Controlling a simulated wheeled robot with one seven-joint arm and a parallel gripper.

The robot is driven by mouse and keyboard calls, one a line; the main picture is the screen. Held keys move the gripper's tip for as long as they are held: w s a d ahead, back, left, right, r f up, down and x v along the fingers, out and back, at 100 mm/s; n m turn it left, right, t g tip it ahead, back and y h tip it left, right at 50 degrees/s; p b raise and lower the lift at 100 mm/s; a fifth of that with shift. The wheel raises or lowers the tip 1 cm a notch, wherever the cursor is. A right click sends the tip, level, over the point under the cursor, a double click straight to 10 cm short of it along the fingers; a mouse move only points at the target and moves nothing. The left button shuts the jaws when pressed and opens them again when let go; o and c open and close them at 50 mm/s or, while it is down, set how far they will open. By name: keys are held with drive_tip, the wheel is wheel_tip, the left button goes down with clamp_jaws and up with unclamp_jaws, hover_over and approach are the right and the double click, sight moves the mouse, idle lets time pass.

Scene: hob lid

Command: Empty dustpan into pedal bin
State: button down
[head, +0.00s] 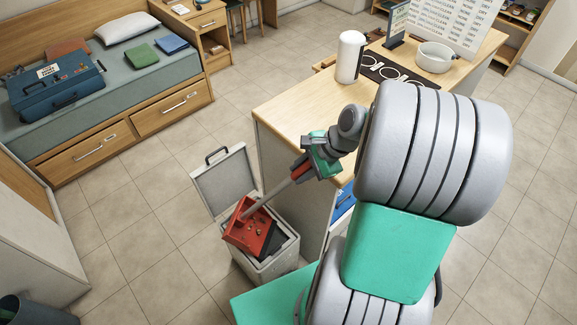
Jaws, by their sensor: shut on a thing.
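A red dustpan (246,236) with a grey handle (275,190) is tilted over the open mouth of the pedal bin. Several small dark bits seem to lie in its pan. My gripper (303,169) is shut on the handle's upper end, above and to the right of the bin. The pedal bin (270,268) is pale grey and boxy, and its lid (221,181) stands open at the back. The pan hides much of the bin's opening. I cannot tell whether the pan touches the rim.
A wooden counter (289,110) stands close to the bin's right, with a white canister (350,57), a hob (387,72) and a white pot (434,57). A bed (120,85) with drawers is at the upper left. Tiled floor (135,240) left of the bin is clear.

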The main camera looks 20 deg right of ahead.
drive_tip(key=s+d+f+t+y+b, duration=0.1)
drive_tip(key=s+d+f+t+y, duration=0.1)
drive_tip(key=s+d+f, duration=0.5)
drive_tip(key=s+d+f+t+y+b, duration=0.1)
drive_tip(key=s+d+f+t+y, duration=0.1)
drive_tip(key=s+d+f, duration=0.5)
drive_tip(key=s+d, duration=0.4)
drive_tip(key=d, duration=0.2)
drive_tip(key=shift+f+y, duration=0.25)
drive_tip(key=shift+y, duration=0.15)
idle(0.5)
drive_tip(key=shift+r, duration=0.1)
idle(0.6)
